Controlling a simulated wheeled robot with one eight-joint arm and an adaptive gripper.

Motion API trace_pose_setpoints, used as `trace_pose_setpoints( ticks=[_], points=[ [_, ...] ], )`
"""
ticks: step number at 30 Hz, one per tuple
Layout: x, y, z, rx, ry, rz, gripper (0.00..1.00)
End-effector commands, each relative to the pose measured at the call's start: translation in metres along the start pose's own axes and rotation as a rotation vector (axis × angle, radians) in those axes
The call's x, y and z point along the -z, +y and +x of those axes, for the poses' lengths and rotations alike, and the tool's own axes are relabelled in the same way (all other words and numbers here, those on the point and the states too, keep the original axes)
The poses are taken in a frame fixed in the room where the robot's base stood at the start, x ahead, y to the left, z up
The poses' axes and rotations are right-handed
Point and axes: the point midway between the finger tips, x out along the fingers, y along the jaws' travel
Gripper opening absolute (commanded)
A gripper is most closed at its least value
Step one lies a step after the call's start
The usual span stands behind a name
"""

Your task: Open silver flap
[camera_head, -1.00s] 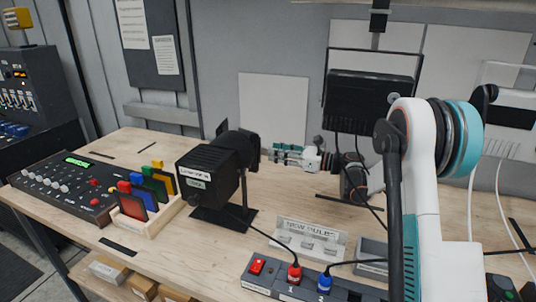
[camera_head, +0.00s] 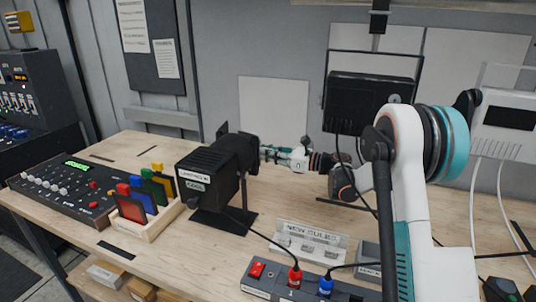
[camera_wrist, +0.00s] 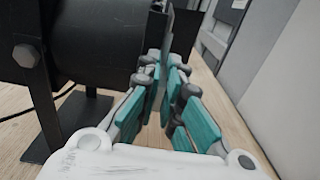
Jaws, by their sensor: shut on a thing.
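A black box-shaped stage lamp (camera_head: 208,173) stands on a flat black foot on the bench. Dark flaps surround its front, which faces right. My gripper (camera_head: 266,153) is at that front edge. In the wrist view my gripper (camera_wrist: 163,82) has its teal-padded fingers closed on both sides of a thin, upright grey plate (camera_wrist: 168,50), seen nearly edge-on. This looks like the silver flap. A black flap edge stands just left of it, beside the round black lamp barrel (camera_wrist: 95,45). The fingertips partly hide the plate, so its angle is hard to tell.
A control panel (camera_head: 62,190) and a rack of coloured filters (camera_head: 148,222) stand left of the lamp. A bulb holder (camera_head: 311,240) and a switch strip (camera_head: 300,286) with cables are in front. A black floodlight (camera_head: 370,104) hangs behind my arm.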

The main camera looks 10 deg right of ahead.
Motion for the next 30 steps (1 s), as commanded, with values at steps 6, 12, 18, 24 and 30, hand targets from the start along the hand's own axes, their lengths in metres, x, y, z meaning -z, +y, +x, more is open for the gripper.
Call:
trace_pose_setpoints(
  ticks=[6,12,18,24,30],
  points=[
    [-0.0001,0.0037,0.0013,0.086,0.000,0.000,0.00],
    [0.0001,0.0040,0.0002,0.133,0.000,0.000,0.00],
    [0.0001,0.0038,0.0001,0.133,0.000,0.000,0.00],
    [0.0001,0.0038,0.0001,0.132,0.000,0.000,0.27],
    [0.0001,0.0038,0.0000,0.132,0.000,0.000,0.27]
  ],
)
